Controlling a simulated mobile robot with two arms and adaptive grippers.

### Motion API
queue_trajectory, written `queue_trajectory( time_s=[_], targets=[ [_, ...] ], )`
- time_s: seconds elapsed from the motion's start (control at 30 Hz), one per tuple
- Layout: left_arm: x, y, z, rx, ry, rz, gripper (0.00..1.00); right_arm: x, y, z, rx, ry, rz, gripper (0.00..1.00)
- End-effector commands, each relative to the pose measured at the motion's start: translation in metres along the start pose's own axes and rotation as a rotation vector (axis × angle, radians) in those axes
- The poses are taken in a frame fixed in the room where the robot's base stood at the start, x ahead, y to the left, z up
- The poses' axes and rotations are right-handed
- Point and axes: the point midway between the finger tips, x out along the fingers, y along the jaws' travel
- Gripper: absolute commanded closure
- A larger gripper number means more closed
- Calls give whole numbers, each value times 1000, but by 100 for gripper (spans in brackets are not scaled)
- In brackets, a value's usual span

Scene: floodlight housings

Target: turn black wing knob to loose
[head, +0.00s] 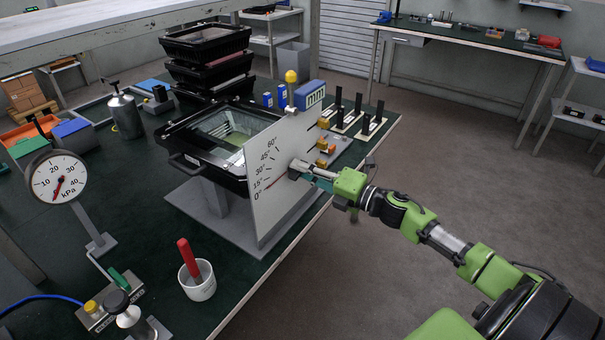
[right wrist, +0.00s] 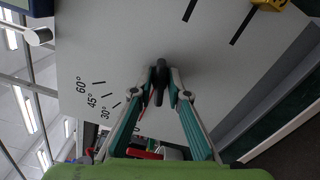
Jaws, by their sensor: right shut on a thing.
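The black wing knob (right wrist: 160,82) stands out from a white plate (right wrist: 95,60) marked with angles. In the right wrist view it sits between the two fingertips of my right gripper (right wrist: 162,84), which is shut on it. In the head view my right gripper (head: 303,169) reaches in from the right to the scale side of the plate (head: 270,200), and the fingers largely hide the knob. Behind the plate, a black floodlight housing (head: 178,158) with a glass face sits on a grey stand (head: 215,205). My left gripper is not in view.
A pressure gauge (head: 58,178) stands at the left of the dark green bench. A white cup (head: 198,284) with a red handle is near the front edge. Stacked black housings (head: 207,70) stand behind. Yellow parts and black upright pieces (head: 358,105) are beyond the plate. Open floor lies right.

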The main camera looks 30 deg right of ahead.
Motion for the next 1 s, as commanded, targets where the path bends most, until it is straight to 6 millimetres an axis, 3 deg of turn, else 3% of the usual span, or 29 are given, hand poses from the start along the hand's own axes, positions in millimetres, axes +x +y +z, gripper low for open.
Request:
queue_trajectory(
  time_s=[0.6, 0.63, 0.7, 1.0],
  targets=[
    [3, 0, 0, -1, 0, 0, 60, 0, -1, -1, -42, 2, -2, 100],
    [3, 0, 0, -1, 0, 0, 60, 0, -1, -1, -42, 2, -2, 79],
    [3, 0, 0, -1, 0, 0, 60, 0, -1, -1, -42, 2, -2, 68],
    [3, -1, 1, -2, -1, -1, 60, 0, 0, 0, -41, 1, -1, 68]
  ],
)
